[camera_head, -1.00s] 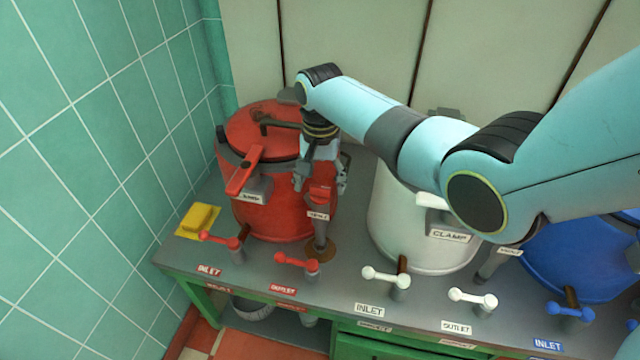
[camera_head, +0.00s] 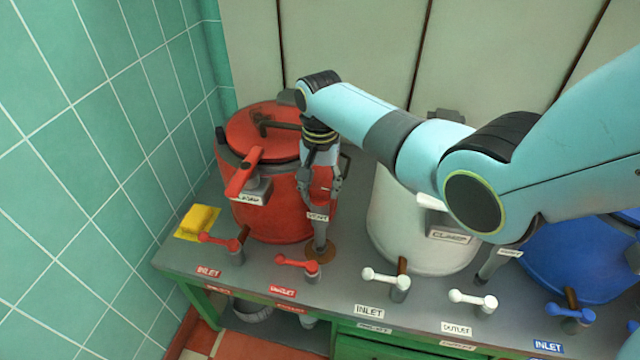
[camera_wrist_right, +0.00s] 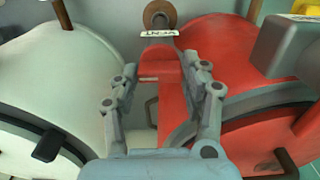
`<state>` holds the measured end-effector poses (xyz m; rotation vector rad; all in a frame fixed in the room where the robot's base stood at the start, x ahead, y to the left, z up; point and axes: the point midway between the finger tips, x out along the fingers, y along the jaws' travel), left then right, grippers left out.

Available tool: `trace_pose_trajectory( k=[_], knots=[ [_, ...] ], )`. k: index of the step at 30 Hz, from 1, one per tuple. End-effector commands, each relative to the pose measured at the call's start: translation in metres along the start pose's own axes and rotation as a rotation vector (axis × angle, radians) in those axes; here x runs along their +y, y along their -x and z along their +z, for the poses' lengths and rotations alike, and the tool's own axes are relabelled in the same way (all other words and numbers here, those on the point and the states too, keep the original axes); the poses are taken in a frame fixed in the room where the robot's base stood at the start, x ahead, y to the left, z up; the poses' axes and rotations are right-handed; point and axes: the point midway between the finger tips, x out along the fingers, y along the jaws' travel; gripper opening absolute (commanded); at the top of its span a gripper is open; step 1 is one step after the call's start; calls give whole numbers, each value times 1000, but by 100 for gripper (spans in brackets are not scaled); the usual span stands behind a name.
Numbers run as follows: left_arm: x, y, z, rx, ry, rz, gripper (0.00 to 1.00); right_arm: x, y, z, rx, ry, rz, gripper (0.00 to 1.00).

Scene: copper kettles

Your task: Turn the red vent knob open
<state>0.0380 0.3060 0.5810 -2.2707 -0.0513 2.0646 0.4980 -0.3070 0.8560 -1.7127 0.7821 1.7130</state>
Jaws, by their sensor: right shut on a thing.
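The red vent knob (camera_wrist_right: 160,64) sits on top of a grey post with a white VENT tag (camera_head: 318,217), in front of the red kettle (camera_head: 262,215). My right gripper (camera_head: 321,192) points down over the post, shut on the knob. In the right wrist view, the two fingers of this gripper (camera_wrist_right: 163,76) stand on either side of the red knob. In the head view the fingers hide most of the knob. My left gripper is not in view.
A red clamp handle (camera_head: 243,172) is left of my right gripper. The white kettle (camera_head: 400,225) stands close on the right, under my arm.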

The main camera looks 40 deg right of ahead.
Motion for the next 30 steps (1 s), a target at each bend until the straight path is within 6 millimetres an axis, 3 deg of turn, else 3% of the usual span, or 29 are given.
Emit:
trace_pose_trajectory(
  k=[11,30],
  knots=[
    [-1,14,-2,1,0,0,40,0,2,0,0,168,0,13],
    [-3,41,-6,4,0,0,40,-1,2,-1,1,765,0,13]
  ],
)
